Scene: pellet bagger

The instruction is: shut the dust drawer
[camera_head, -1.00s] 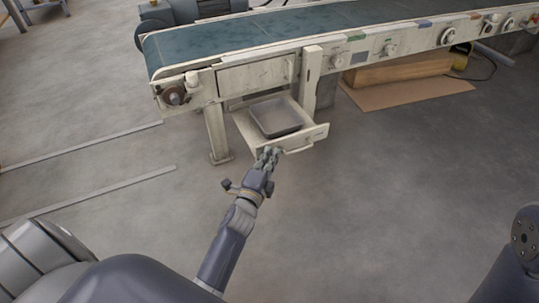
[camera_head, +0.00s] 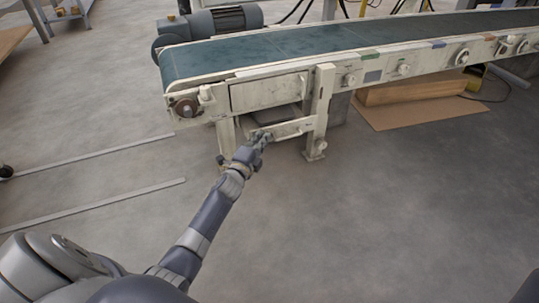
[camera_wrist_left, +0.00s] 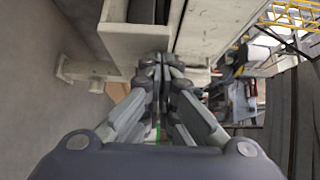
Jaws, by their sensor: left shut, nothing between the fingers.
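The dust drawer (camera_head: 293,128) is a cream drawer low under the near end of the conveyor, between two cream legs. Its front now sits close to the line of the legs, and only a narrow strip of the grey tray (camera_head: 278,115) inside shows above it. I cannot tell whether a small gap is left. My left gripper (camera_head: 262,138) is shut and empty, with its fingertips at the left part of the drawer front. In the left wrist view the shut fingers (camera_wrist_left: 160,65) reach cream metalwork, apparently the drawer front (camera_wrist_left: 135,42). My right gripper is out of view.
The conveyor (camera_head: 265,45) with its green belt runs above the drawer to the right. A cream leg (camera_head: 321,105) stands right of the drawer. A cardboard sheet (camera_head: 420,110) lies on the floor to the right. The floor in front is clear.

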